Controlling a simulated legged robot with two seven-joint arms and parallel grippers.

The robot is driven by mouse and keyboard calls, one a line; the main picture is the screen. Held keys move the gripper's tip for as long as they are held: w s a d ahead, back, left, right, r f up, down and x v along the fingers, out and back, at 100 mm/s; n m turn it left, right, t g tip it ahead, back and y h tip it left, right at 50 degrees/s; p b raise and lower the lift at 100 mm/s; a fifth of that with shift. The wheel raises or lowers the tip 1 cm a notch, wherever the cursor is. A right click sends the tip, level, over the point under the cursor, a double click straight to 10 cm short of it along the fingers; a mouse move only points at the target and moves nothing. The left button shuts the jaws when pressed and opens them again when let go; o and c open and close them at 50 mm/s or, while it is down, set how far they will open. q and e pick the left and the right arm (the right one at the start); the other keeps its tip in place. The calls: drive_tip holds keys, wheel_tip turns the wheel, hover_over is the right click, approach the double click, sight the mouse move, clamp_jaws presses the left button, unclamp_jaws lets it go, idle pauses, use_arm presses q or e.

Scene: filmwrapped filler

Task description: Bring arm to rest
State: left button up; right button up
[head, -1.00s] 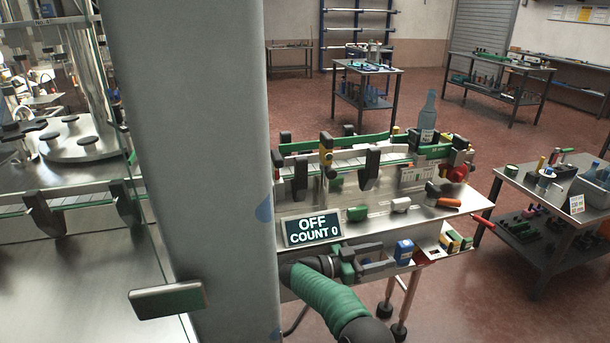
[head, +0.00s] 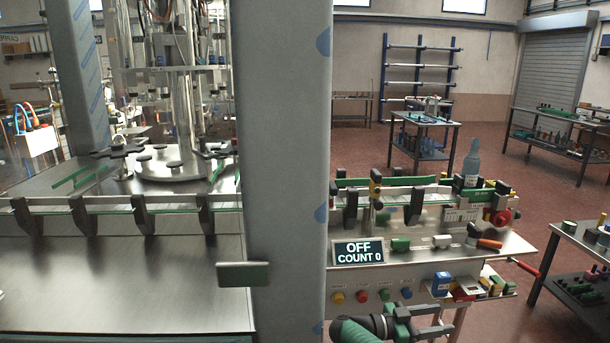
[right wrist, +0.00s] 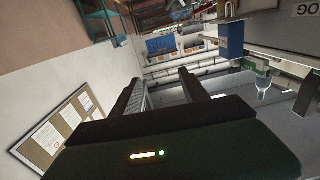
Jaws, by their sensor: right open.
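My right gripper (head: 440,319) is low in the head view, in front of the conveyor bench. Its green and black arm comes in from the bottom edge. The jaws are open and empty, with a gap between the two fingers. In the right wrist view both dark fingers of the right gripper (right wrist: 162,84) stand apart with nothing between them. A small blue box (head: 441,284) is on the bench front just above the gripper in the picture, apart from it. My left gripper is not in view.
A grey pillar (head: 285,150) stands left of the bench. The display (head: 358,252) reads OFF, COUNT 0, above coloured buttons. A bottle (head: 471,165) stands on the bench's far side. A red-handled tool (head: 484,240) lies near its front edge. Red floor is open beyond.

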drive_tip(key=w+a+r+n+t+y+p, duration=0.4)
drive_tip(key=w+a+r+n+t+y, duration=0.3)
drive_tip(key=w+r+t, duration=0.5)
drive_tip(key=s+a+r+n+t+y+p, duration=0.1)
drive_tip(key=s+a+r+n+y+p, duration=0.2)
drive_tip(key=a+n+y, duration=0.5)
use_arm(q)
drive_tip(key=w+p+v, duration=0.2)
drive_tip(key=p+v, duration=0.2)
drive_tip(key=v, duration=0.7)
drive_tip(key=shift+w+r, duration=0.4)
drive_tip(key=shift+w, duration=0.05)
use_arm(e)
drive_tip(key=s+f+g+y, duration=0.1)
drive_tip(key=s+f+g, duration=0.3)
drive_tip(key=s, duration=0.9)
drive_tip(key=s+d+f+n+g+y, duration=0.1)
drive_tip(key=s+f+g, duration=0.3)
drive_tip(key=s, duration=1)
drive_tip(key=s+f+g, duration=0.4)
drive_tip(key=s, duration=1)
drive_tip(key=shift+d+f+n+g+y, duration=0.15)
drive_tip(key=shift+f+n+g+y, duration=0.15)
drive_tip(key=shift+f+n+y, duration=0.1)
